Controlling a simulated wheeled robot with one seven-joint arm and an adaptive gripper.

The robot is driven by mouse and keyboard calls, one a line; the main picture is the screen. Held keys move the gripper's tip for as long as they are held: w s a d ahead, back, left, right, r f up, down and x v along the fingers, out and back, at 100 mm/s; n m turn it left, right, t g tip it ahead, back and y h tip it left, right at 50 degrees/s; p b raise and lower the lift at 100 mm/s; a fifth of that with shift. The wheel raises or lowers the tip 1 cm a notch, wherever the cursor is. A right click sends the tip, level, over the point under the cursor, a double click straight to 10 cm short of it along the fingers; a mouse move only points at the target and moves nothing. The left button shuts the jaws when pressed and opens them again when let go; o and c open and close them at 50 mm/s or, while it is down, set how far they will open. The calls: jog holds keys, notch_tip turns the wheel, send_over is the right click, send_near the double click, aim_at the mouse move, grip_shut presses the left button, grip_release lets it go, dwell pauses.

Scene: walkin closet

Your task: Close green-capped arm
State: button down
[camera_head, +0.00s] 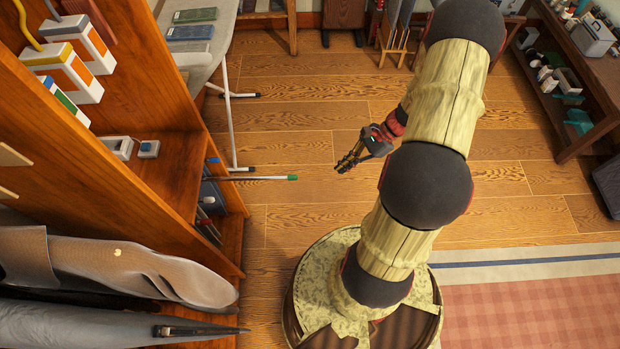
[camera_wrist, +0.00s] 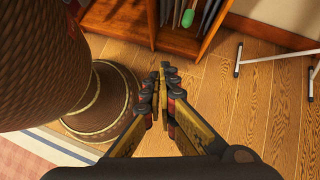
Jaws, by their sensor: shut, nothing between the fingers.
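The green-capped arm (camera_head: 258,178) is a thin pale rod that sticks out to the right from the wooden cabinet, over the floor. Its green tip (camera_head: 292,177) points toward my gripper. In the wrist view the green cap (camera_wrist: 187,18) shows at the top, in front of the cabinet's lower compartment. My gripper (camera_head: 345,164) is to the right of the tip, with a clear gap between them. Its fingers (camera_wrist: 164,70) are together and empty. The inner end of the rod is hard to make out among dark items in the cabinet.
The wooden cabinet (camera_head: 172,160) stands at the left, with boxes on its shelves. An ironing board's white leg (camera_head: 231,130) stands behind the rod. A dark wooden shelf unit (camera_head: 590,80) is at the right. The wooden floor (camera_head: 300,220) around the rod is clear.

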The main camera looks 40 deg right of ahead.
jog(key=w+a+f+m+t+b, duration=0.1)
jog(key=w+a+f+b, duration=0.3)
jog(key=a, duration=0.5)
jog(key=shift+w+f+m, duration=0.4)
jog(key=shift+w+f, duration=0.6)
jog(key=shift+w, duration=0.6)
jog(key=w+a, duration=0.5)
jog(key=a, duration=0.3)
jog(key=w+a, duration=0.5)
jog(key=a, duration=0.3)
jog(key=w+a+b, duration=0.1)
jog(key=w+a, duration=0.5)
jog(key=a, duration=0.1)
jog(key=shift+a, duration=0.4)
jog(key=shift+d, duration=0.15)
